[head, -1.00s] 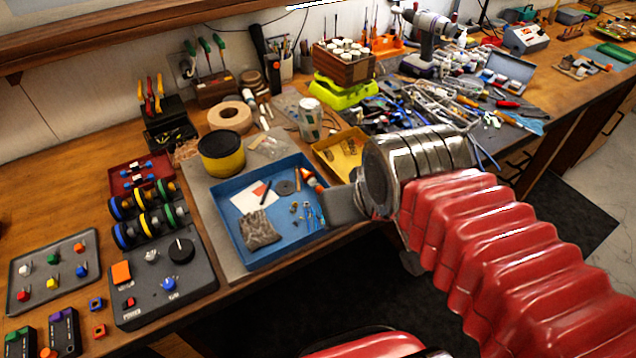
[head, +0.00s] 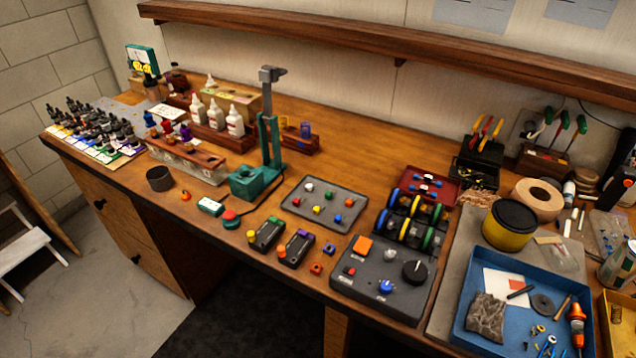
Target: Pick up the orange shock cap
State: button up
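A grey tray (head: 296,213) lies near the middle of the bench in the head view, holding several small coloured caps in two rows. The orange shock cap appears to be the orange-red piece (head: 349,202) at the right end of the back row. A green cap (head: 328,195) and a white cap (head: 309,187) are to its left. The front row has a red cap (head: 295,201), a yellow cap (head: 317,209) and a blue cap (head: 340,218). The caps stand apart from each other. My gripper is not in view.
Right of the tray are a grey control box (head: 365,305) and wheels in a rack (head: 412,222). A green stand (head: 268,150) rises at back left. Bare wood lies behind the tray.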

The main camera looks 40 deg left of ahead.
aim_at(186, 196)
jog(key=u, duration=3.1)
jog(key=i, duration=1.3)
jog(key=u, duration=0.35)
